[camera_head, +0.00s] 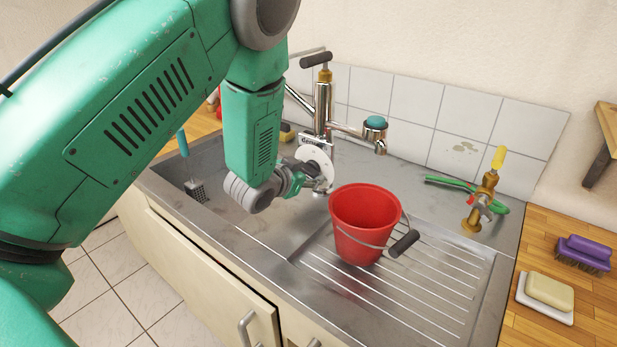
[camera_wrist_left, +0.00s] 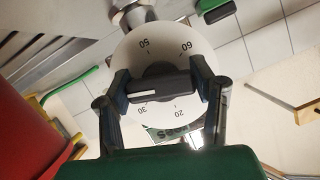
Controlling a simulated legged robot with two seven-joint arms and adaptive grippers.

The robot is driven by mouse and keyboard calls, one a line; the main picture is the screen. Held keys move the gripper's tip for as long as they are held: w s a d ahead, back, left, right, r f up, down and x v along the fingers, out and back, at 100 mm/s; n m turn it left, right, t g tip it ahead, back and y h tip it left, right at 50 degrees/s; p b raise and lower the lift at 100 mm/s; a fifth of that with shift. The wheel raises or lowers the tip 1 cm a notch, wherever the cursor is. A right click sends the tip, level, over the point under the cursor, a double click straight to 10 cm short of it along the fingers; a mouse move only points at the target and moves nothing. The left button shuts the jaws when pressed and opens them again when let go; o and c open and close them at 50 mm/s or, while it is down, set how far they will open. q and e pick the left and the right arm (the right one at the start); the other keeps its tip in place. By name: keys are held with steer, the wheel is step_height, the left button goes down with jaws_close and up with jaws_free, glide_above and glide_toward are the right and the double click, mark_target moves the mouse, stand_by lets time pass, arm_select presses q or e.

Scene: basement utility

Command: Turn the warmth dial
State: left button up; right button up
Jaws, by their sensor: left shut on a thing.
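The warmth dial (camera_head: 317,158) is a white disc on the front of the chrome faucet (camera_head: 323,105). In the left wrist view the dial (camera_wrist_left: 188,50) shows the numbers 20, 30, 50 and 60. My left gripper (camera_head: 302,176) is at the dial. In the wrist view its two fingers (camera_wrist_left: 164,93) are shut on the knob, one at each end. The finger and knob hide part of the scale. My right gripper is not in view.
A red bucket (camera_head: 361,210) stands close to the right of my left gripper on the steel drainboard (camera_head: 440,285). A brass tap (camera_head: 480,205) and green hose (camera_head: 450,184) are further right. Soap (camera_head: 550,290) and a purple brush (camera_head: 583,253) lie on the wooden counter.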

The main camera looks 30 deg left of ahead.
arm_select(q)
steer(key=shift+w+r+m+t+y+b, duration=0.25)
steer(key=shift+m+y+b, duration=0.3)
steer(key=shift+m, duration=0.35)
steer(key=shift+r, duration=0.1)
steer(key=o, duration=1.2)
steer(key=shift+s, duration=0.15)
steer(key=shift+c, duration=0.2)
steer(key=shift+s+d, duration=0.1)
steer(key=shift+s, duration=0.05)
steer(key=shift+s, duration=0.4)
steer(key=v, duration=1.1)
steer(key=shift+d, duration=0.1)
